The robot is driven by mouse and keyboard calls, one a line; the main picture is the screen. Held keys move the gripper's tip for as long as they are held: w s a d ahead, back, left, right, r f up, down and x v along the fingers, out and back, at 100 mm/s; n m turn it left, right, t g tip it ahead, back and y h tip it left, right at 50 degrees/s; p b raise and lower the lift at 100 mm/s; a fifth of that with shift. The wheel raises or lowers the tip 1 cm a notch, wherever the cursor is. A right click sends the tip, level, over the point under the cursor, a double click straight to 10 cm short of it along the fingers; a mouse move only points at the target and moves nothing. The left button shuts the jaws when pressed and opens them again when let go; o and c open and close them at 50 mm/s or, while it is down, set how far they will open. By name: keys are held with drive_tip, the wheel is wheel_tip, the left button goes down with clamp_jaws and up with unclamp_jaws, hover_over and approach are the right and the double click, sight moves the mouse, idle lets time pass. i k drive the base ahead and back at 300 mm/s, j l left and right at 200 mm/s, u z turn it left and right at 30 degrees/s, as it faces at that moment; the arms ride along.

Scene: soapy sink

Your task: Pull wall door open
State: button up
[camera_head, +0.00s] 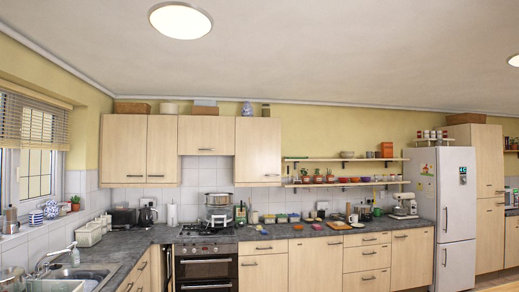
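Pale wood wall cabinets hang on the back wall in the head view, and all their doors look closed. At the left are two tall doors, the left one (123,145) and the right one (161,145) side by side, with small dark handles low down. A shorter wall door (206,133) is in the middle, above the stove. A tall wall door (259,148) is at the right. I cannot tell which of these is the task's door. My gripper is not seen in this view.
Below stand a grey worktop (330,234), pale base cabinets (264,272) and a black oven (206,268). The sink (85,274) is at the lower left. Open shelves (345,159) and a white fridge (453,205) are at the right. Baskets and jars top the wall cabinets.

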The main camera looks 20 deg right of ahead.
sight(258, 148)
drive_tip(key=i+z, duration=0.15)
drive_tip(key=z, duration=0.3)
drive_tip(key=i, duration=4)
drive_tip(key=i+z, duration=0.1)
drive_tip(key=i, duration=0.4)
drive_tip(key=i+z, duration=0.1)
drive_tip(key=i, duration=0.4)
drive_tip(key=i+j+z, duration=0.15)
drive_tip(key=i, duration=0.35)
drive_tip(key=i+j+z, duration=0.1)
drive_tip(key=i, duration=0.4)
